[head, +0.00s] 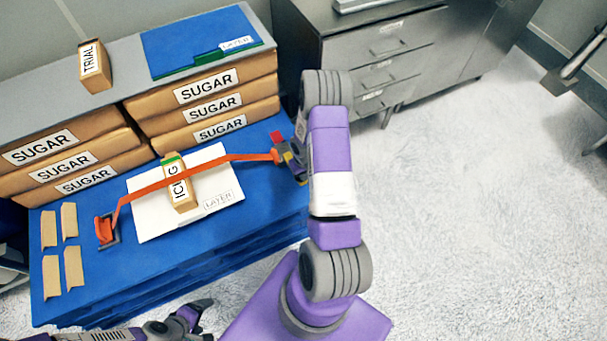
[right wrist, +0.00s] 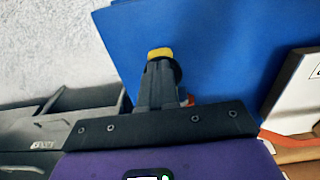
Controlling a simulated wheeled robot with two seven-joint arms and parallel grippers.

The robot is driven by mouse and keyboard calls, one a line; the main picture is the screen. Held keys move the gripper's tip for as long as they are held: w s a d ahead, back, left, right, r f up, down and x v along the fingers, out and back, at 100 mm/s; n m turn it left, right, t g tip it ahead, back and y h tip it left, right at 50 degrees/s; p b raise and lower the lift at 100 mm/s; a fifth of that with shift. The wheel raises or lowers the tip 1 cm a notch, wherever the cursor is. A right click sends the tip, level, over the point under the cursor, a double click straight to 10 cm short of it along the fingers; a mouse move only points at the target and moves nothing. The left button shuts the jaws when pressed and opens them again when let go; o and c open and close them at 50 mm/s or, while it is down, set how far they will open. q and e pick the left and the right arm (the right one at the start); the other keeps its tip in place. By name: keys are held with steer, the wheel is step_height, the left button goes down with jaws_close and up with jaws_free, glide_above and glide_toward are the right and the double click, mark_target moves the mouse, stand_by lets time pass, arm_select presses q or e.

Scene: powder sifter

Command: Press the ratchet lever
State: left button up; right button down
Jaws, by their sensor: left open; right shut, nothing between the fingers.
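An orange strap (head: 235,157) runs over a box labelled ICING (head: 180,187) on a white layer sheet (head: 150,217). Its left end has an orange fitting (head: 105,230). At its right end is a small red part (head: 277,137), which looks like the ratchet lever; the ratchet body is largely hidden by my right gripper. My right gripper (head: 289,158) is shut and empty, right beside that end; I cannot tell if it touches. In the right wrist view its yellow-tipped fingers (right wrist: 160,54) hide most of a red bit (right wrist: 188,100). My left gripper (head: 203,319) is open and empty at the bottom, away from the strap.
The blue stack (head: 110,270) carries several SUGAR bags (head: 208,87) at the back and tan corner pieces (head: 73,270) at the left. A TRIAL box (head: 95,66) and a blue layer sheet (head: 195,40) lie behind. A grey cabinet (head: 385,50) stands behind right.

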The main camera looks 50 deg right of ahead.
step_height(320, 180, up, 4)
steer(key=shift+p, duration=1.05)
steer(key=s+a+r+p, duration=0.2)
steer(key=s+r, duration=0.2)
steer(key=r, duration=0.3)
steer(key=shift+s+a, duration=0.25)
steer(key=shift+s, duration=0.1)
steer(key=shift+r, duration=0.1)
steer(key=w+d+r, duration=0.6)
steer(key=w+r, duration=0.2)
steer(key=w, duration=0.3)
steer(key=shift+w+d, duration=0.15)
steer(key=shift+w, duration=0.15)
steer(key=shift+f, duration=0.1)
